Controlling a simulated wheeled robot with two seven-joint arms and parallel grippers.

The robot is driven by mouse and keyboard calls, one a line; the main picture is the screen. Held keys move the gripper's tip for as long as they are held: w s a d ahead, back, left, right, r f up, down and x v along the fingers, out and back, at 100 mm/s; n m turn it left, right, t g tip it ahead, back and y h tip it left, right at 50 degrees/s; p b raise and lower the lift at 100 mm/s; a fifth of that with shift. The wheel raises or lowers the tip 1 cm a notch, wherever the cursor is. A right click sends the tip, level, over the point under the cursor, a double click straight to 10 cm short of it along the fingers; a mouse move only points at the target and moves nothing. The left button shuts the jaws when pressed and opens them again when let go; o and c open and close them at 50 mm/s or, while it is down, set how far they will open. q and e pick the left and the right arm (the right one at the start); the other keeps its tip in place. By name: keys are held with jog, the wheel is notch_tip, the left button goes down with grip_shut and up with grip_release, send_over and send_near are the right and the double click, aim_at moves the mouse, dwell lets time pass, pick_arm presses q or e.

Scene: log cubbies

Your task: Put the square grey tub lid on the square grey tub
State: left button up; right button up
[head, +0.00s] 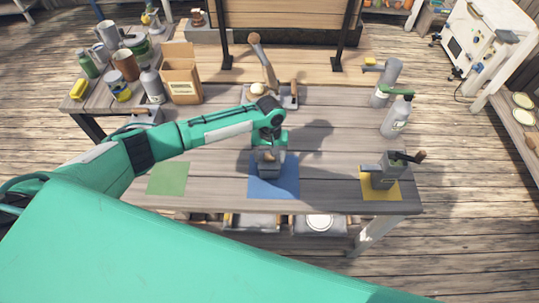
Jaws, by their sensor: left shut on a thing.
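My left gripper (269,146) points down over the blue mat (287,188) at the middle of the table's front part. It is shut on a small grey thing that looks like the square grey tub lid, mostly hidden by the fingers. A small grey boxy thing, which looks like the square grey tub (268,168), shows directly below the fingers on the blue mat. I cannot tell whether lid and tub touch. My right gripper is not in view.
A green mat (168,178) lies bare on the left. A grey device with a dark handle (385,172) stands on a yellow mat at the right. Bottles (396,117) stand behind it. A cardboard box (182,80), cans and mugs crowd the back left.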

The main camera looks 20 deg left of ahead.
pick_arm(q)
jog(key=shift+p, duration=0.45)
jog(key=shift+f+p, duration=0.5)
dwell(1.2)
jog(key=o, duration=1)
notch_tip(320, 180, up, 14)
jog(key=w+b, duration=0.1)
jog(key=b, duration=0.2)
jog(key=shift+w+a+f+b, duration=0.15)
jog(key=shift+w+a+b, duration=0.05)
jog(key=shift+w+b, duration=0.15)
jog(key=shift+s, duration=0.15)
